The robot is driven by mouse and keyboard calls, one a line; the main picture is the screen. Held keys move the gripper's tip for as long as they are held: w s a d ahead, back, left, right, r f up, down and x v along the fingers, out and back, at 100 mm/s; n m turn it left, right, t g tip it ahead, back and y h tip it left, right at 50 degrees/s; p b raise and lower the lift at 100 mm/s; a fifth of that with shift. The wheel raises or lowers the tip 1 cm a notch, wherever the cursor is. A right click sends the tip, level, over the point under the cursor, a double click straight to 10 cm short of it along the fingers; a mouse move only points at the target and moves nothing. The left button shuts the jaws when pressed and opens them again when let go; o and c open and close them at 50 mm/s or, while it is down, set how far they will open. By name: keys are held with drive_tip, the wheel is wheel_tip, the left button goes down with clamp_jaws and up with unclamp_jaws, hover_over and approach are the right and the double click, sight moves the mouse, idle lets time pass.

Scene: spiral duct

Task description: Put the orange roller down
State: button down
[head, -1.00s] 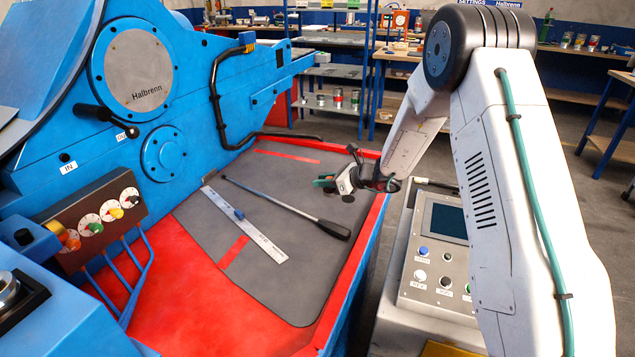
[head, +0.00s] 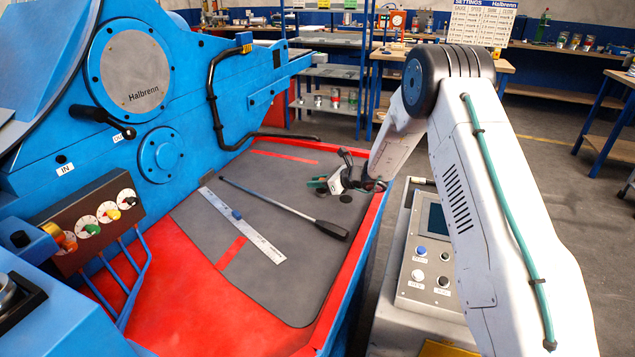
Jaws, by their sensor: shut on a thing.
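My gripper (head: 322,184) is small in the head view, over the far right part of the grey mat (head: 290,285), close to the red rim. Green shows at its fingertips. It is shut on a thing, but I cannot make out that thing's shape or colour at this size. No orange roller can be clearly picked out at the jaws. I cannot tell whether the held thing touches the mat.
A steel ruler (head: 262,238) and a black-handled bar (head: 290,211) lie on the mat. The blue machine (head: 180,50) stands left, with a dial panel (head: 85,225). A control console (head: 408,300) stands right of the red tray edge (head: 372,215). Bare mat lies nearer.

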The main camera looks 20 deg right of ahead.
drive_tip(key=c, duration=1.2)
unclamp_jaws()
drive_tip(key=shift+f, duration=0.1)
